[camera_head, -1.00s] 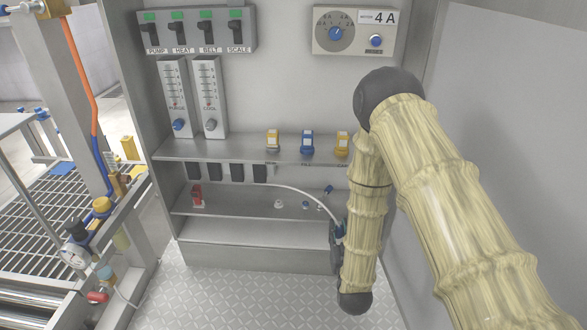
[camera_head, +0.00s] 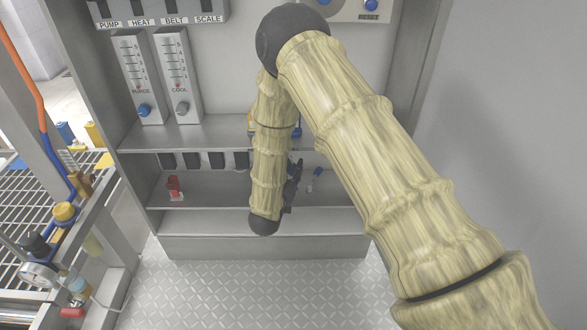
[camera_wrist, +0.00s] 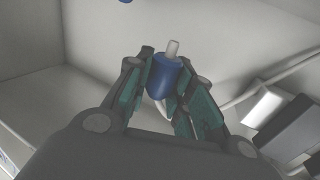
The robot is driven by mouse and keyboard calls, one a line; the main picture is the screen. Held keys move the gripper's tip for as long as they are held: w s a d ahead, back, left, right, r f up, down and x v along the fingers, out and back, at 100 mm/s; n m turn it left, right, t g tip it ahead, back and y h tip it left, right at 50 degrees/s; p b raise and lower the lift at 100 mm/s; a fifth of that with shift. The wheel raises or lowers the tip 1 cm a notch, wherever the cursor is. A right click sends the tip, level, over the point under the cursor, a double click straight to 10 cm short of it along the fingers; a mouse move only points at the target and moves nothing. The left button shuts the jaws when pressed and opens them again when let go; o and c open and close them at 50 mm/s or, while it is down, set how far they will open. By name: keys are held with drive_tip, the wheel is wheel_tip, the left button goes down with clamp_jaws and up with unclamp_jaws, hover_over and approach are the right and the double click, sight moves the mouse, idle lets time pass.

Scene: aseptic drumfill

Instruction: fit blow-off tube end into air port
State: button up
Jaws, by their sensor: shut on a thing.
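In the wrist view my gripper (camera_wrist: 160,85) is shut on the blue tube end (camera_wrist: 165,78), which has a pale grey tip pointing up and away from the fingers. A pale tube (camera_wrist: 270,78) runs off to the right behind the fingers. In the head view my gripper (camera_head: 292,185) is a dark shape at the lower shelf, mostly behind my forearm, and the tube end is hidden there. A small blue fitting (camera_head: 318,172) shows just right of it. I cannot tell whether this is the air port. A blue bit (camera_wrist: 125,1) is cut off at the wrist view's top edge.
The cabinet's upper shelf (camera_head: 200,133) lies above my gripper. A red fitting (camera_head: 174,188) stands on the lower shelf (camera_head: 222,190) at left.

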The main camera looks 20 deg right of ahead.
drive_tip(key=m+g+h, duration=0.2)
drive_tip(key=shift+d+r+g+h, duration=0.1)
drive_tip(key=shift+d+g+h, duration=0.1)
drive_tip(key=shift+g+h, duration=0.15)
drive_tip(key=shift+s, duration=0.1)
drive_tip(key=shift+f+b, duration=0.4)
drive_tip(key=shift+f, duration=1.7)
drive_tip(key=shift+a+f, duration=0.1)
drive_tip(key=shift+f, duration=1.05)
idle(0.8)
drive_tip(key=o, duration=1)
